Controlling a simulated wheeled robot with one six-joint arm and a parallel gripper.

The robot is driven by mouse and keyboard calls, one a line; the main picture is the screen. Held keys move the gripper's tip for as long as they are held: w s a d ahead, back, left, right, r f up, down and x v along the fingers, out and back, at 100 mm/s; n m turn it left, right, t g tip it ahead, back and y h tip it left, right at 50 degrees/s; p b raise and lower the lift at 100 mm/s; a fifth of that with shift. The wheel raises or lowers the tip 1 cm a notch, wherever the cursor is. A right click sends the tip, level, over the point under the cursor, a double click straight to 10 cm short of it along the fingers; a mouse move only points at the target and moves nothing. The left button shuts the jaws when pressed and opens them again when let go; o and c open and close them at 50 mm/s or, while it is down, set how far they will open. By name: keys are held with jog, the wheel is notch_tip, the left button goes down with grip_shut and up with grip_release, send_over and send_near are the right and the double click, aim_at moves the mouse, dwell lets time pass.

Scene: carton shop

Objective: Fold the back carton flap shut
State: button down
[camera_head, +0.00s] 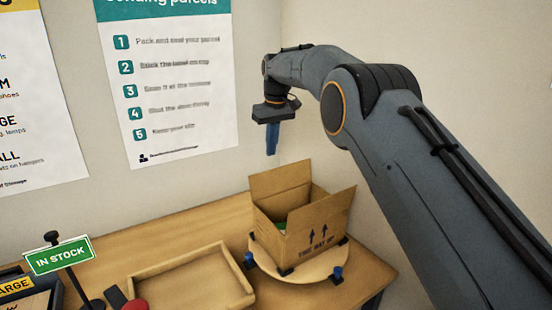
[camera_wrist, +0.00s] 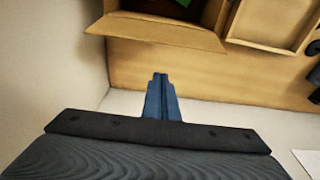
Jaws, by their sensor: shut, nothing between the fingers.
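The open brown carton (camera_head: 310,237) stands on a round wooden board on the table. Its back flap (camera_head: 280,179) stands up, tilted slightly outward. The right flap (camera_head: 335,205) also stands open. My gripper (camera_head: 271,154) is shut and empty, fingers pointing down, above and behind the back flap and apart from it. In the wrist view the blue fingers (camera_wrist: 160,78) are together, with a gap between them and the back flap (camera_wrist: 165,30). Something green (camera_head: 291,207) lies inside the carton; most of the inside is hidden.
Blue-tipped clamps (camera_head: 336,274) sit around the round board (camera_head: 265,262). A shallow wooden tray (camera_head: 190,285) lies left of the carton. An "IN STOCK" sign (camera_head: 58,256) stands at the far left. The wall with posters (camera_head: 165,75) is close behind the table.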

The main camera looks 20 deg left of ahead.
aim_at(283, 179)
jog(key=shift+s+d+f+p, duration=0.55)
jog(key=shift+d+f+p, duration=0.1)
jog(key=shift+f+p, duration=0.2)
jog(key=shift+s+d+f+p, duration=0.5)
jog(key=shift+d+f+p, duration=0.2)
jog(key=shift+f, duration=0.2)
jog(key=shift+s, duration=0.1)
